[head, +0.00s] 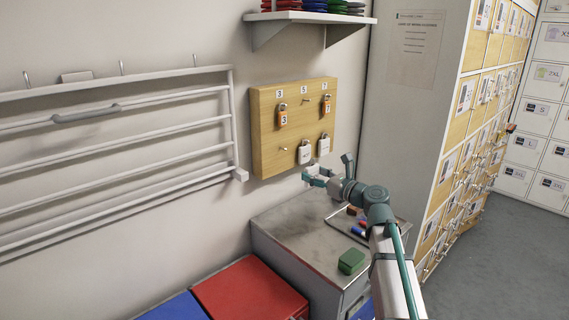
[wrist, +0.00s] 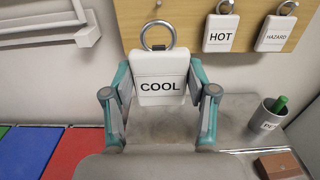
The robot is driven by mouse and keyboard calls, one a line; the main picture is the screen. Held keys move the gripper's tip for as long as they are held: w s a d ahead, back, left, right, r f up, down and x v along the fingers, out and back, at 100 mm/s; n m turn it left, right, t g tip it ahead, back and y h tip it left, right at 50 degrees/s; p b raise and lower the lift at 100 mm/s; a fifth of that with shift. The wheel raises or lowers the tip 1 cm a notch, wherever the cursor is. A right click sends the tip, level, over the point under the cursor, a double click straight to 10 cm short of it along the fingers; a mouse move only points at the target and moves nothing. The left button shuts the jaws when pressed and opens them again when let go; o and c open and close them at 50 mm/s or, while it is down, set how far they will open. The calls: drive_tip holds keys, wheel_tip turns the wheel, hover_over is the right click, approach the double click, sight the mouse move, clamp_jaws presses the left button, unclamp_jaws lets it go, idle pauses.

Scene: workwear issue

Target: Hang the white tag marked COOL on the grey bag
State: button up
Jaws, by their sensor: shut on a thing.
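The white tag marked COOL (wrist: 160,68) is upright in the wrist view, its metal ring at the top. My gripper (wrist: 161,92) is shut on it, with a teal finger at each side edge. In the head view my gripper (head: 329,170) is in front of and below the wooden peg board, above the grey cabinet top; the tag is too small there to make out clearly. I see no grey bag in either view.
The cabinet (head: 290,235) bears a green block (head: 351,261) and a pen cup (wrist: 266,122). A white rack (head: 110,150) is on the left wall.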

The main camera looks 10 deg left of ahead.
sight(280, 160)
drive_tip(key=p+x, duration=0.2)
drive_tip(key=x, duration=1.1)
drive_tip(key=shift+d+r, duration=0.1)
drive_tip(key=shift+w+a+p, duration=0.25)
drive_tip(key=shift+a+p, duration=0.05)
drive_tip(key=shift+p, duration=0.4)
drive_tip(key=shift+w+a, duration=0.15)
drive_tip(key=shift+f, duration=0.4)
drive_tip(key=o, duration=0.9)
drive_tip(key=shift+b, duration=0.35)
